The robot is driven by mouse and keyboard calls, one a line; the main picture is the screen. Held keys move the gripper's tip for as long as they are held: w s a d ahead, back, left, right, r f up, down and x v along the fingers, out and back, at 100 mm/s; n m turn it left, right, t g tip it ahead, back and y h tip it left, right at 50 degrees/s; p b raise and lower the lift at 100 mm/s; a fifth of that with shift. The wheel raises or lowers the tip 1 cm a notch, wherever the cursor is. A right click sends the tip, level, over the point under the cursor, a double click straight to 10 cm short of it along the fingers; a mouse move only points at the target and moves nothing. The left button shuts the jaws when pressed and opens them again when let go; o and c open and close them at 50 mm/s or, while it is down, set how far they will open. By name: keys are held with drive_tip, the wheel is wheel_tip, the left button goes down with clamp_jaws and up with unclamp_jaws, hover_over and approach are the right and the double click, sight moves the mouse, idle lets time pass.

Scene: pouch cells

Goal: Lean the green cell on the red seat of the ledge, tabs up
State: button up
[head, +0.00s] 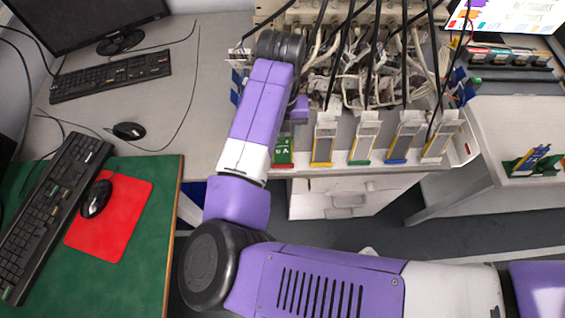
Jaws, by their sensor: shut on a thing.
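The green cell (284,148), with white marking on its face, stands roughly upright at the left end of the ledge (306,172). The red seat (284,166) shows as a red strip just below its lower edge; I cannot tell if the two touch. My gripper (298,110) is above the cell, mostly hidden behind my own purple arm, and is shut on the green cell. The fingertips and the cell's tabs are hidden.
Seats with yellow (321,164), green (359,162) and blue (396,161) strips stand in a row to the right, with silvery upright panels. Cables (350,70) crowd the space behind. A green holder (532,165) stands on the right bench. A desk with keyboards is at left.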

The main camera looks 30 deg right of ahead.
drive_tip(key=o, duration=1.2)
drive_tip(key=r+p, duration=0.2)
drive_tip(key=r, duration=0.1)
drive_tip(key=r+p, duration=0.3)
drive_tip(key=r, duration=0.1)
drive_tip(key=r+p, duration=0.2)
drive_tip(key=r, duration=0.2)
drive_tip(key=shift+w+d+r+p, duration=0.2)
drive_tip(key=shift+w+r+p, duration=0.05)
drive_tip(key=shift+w+p, duration=0.1)
idle(0.5)
idle(0.8)
